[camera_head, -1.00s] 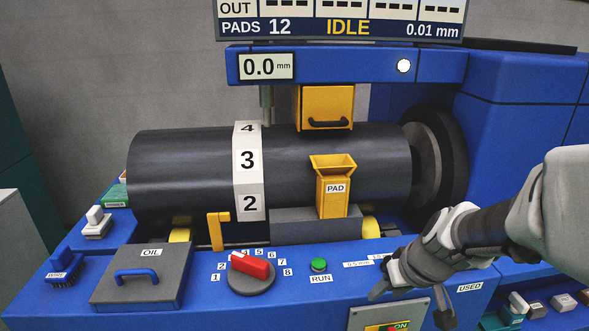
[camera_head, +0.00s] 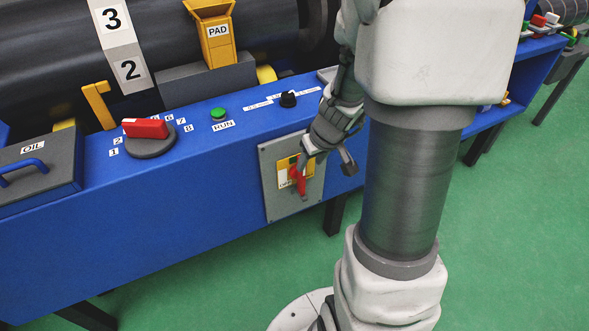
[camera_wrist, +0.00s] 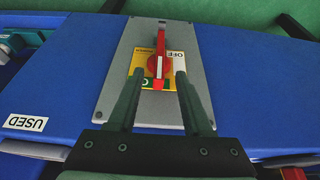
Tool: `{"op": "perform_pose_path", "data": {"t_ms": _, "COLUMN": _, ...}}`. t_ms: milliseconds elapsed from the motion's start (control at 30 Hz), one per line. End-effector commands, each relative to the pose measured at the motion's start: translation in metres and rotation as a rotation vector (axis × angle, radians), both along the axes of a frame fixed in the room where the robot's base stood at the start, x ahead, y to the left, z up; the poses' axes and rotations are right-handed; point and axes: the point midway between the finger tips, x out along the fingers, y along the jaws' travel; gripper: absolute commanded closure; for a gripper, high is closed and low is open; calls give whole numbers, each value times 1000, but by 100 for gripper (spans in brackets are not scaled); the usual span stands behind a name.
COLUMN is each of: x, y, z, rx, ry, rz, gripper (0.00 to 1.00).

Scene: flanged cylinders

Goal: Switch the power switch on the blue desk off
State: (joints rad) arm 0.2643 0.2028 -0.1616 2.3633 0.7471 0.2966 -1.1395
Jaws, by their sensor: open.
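The power switch is a red lever handle (camera_head: 298,178) on a yellow plate, mounted on a grey panel (camera_head: 283,208) on the front face of the blue desk (camera_head: 190,205). In the wrist view the red handle (camera_wrist: 159,66) stands lengthwise in the picture. An OFF label (camera_wrist: 168,55) is at its right, and a partly hidden green label lies near its lower end. My gripper (camera_head: 326,166) is open in front of the panel. In the wrist view its fingers are on either side of the handle's lower part; I cannot tell whether they touch it.
The desk top holds a red rotary selector (camera_head: 146,129), a green RUN button (camera_head: 218,114), a black knob (camera_head: 288,99) and an OIL lid (camera_head: 35,170). Green floor (camera_head: 510,240) is open at the right.

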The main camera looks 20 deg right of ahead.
Motion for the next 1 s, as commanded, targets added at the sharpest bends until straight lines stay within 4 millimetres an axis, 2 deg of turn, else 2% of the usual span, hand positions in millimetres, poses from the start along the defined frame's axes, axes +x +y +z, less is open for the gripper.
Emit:
{"op": "perform_pose_path", "data": {"t_ms": 33, "x": 4, "y": 0, "z": -18, "rx": 1, "ry": 3, "rz": -1, "gripper": 50}}
{"op": "perform_pose_path", "data": {"t_ms": 100, "x": 10, "y": 0, "z": -32, "rx": 0, "ry": 3, "rz": -1, "gripper": 50}}
{"op": "perform_pose_path", "data": {"t_ms": 400, "x": 32, "y": 1, "z": -83, "rx": 1, "ry": 1, "rz": -1, "gripper": 50}}
{"op": "perform_pose_path", "data": {"t_ms": 600, "x": 40, "y": 1, "z": -97, "rx": 0, "ry": 0, "rz": 1, "gripper": 50}}
{"op": "perform_pose_path", "data": {"t_ms": 933, "x": 41, "y": 1, "z": -98, "rx": 0, "ry": -1, "rz": 0, "gripper": 50}}
{"op": "perform_pose_path", "data": {"t_ms": 1000, "x": 41, "y": 1, "z": -98, "rx": 0, "ry": -1, "rz": 0, "gripper": 61}}
